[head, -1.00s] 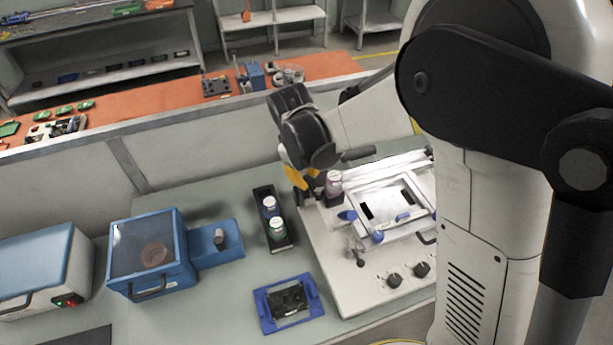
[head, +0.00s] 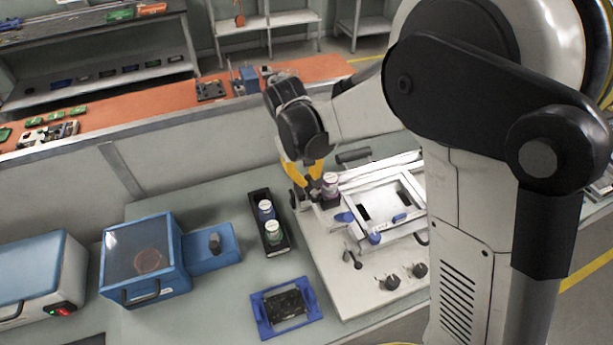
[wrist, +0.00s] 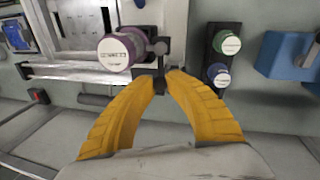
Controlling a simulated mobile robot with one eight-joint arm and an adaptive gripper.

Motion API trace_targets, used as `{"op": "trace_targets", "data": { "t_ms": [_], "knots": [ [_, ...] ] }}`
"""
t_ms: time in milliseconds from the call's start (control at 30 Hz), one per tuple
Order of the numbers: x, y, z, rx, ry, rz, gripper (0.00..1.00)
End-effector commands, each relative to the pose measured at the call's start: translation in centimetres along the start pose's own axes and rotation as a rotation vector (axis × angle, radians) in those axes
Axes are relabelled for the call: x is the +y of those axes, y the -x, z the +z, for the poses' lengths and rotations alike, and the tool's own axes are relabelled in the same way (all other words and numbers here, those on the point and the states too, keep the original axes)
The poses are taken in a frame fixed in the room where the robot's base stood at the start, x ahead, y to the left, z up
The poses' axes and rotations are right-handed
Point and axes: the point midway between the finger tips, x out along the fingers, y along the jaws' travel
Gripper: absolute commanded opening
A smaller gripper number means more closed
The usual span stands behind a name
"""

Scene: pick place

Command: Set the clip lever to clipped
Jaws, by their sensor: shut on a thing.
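My gripper (head: 308,178) has its yellow fingers drawn in at the back left of the white machine (head: 345,290). In the wrist view my gripper (wrist: 160,80) is shut on a small dark part, the clip lever as far as I can tell (wrist: 158,86). The fingertips hide much of it. A purple bottle with a white cap (head: 330,188) stands in a dark holder just right of the fingertips. The bottle (wrist: 120,50) shows left of them in the wrist view. Whether the clip bears on the bottle is not clear.
A black rack (head: 260,215) with blue- and green-labelled bottles stands left of the machine. A blue-lidded box (head: 145,262) is further left, and a blue frame (head: 286,305) lies in front. The white frame (head: 400,190) with blue tabs is close on the right.

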Motion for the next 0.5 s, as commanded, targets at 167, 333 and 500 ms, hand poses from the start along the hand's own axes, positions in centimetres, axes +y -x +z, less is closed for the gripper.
{"op": "trace_targets", "data": {
  "t_ms": [167,333,500],
  "knots": [
    [-0.01,-0.03,0.09,-0.001,0.001,0.0,0.41],
    [-0.01,-0.02,0.06,-0.001,0.001,0.0,0.41],
    [-0.01,0.69,0.04,0.0,0.002,0.0,0.41]
  ]
}}
